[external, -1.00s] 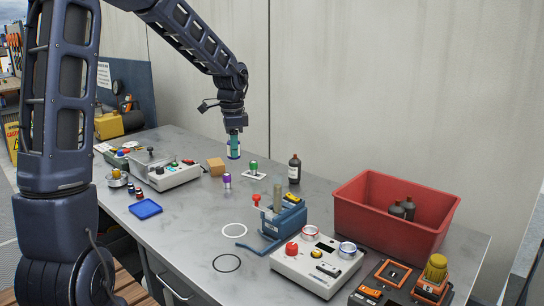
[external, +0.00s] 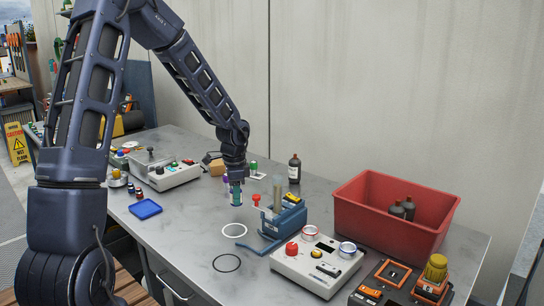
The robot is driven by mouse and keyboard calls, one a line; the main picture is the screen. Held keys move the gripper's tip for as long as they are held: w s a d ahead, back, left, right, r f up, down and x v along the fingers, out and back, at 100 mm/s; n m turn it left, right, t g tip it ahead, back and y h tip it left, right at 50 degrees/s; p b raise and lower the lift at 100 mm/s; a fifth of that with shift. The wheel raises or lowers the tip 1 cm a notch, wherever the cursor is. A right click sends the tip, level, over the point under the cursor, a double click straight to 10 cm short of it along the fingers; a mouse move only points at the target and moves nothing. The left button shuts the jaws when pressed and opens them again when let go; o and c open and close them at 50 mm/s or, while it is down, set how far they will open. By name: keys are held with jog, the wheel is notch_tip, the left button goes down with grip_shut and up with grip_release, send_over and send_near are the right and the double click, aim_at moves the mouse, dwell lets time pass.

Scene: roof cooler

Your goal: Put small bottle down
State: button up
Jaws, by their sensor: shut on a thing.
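My gripper (external: 237,184) points down over the grey table (external: 190,240) and is shut on a small bottle (external: 236,199). The bottle is upright, but the fingers hide much of it. In the picture it shows just above a white ring (external: 234,230) marked on the table. I cannot tell whether its base touches the table or hangs a little above it. A black ring (external: 226,263) lies nearer the front edge.
A blue holder (external: 283,220) stands close to the right of my gripper. A white control box (external: 316,262) and a red bin (external: 395,210) with dark bottles are further right. A dark bottle (external: 294,168) stands behind. A blue tray (external: 145,209) lies at left.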

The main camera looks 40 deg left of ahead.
jog(key=shift+f, duration=1.6)
jog(key=o, duration=1)
jog(key=shift+f, duration=0.15)
notch_tip(320, 180, up, 12)
jog(key=shift+r, duration=0.2)
jog(key=s+d+r+n+t+y, duration=0.2)
jog(key=s+d+r+n, duration=0.2)
jog(key=s+d+r, duration=0.9)
jog(key=s+d+r+n+t+h, duration=0.1)
jog(key=s+d+r, duration=0.1)
jog(key=s, duration=0.7)
jog(key=s+d+r+n+t+h, duration=0.1)
jog(key=s+d+r+n, duration=0.1)
jog(key=s+r, duration=0.3)
jog(key=shift+s+d+t, duration=0.25)
jog(key=shift+s+t, duration=0.05)
jog(key=shift+s, duration=1.75)
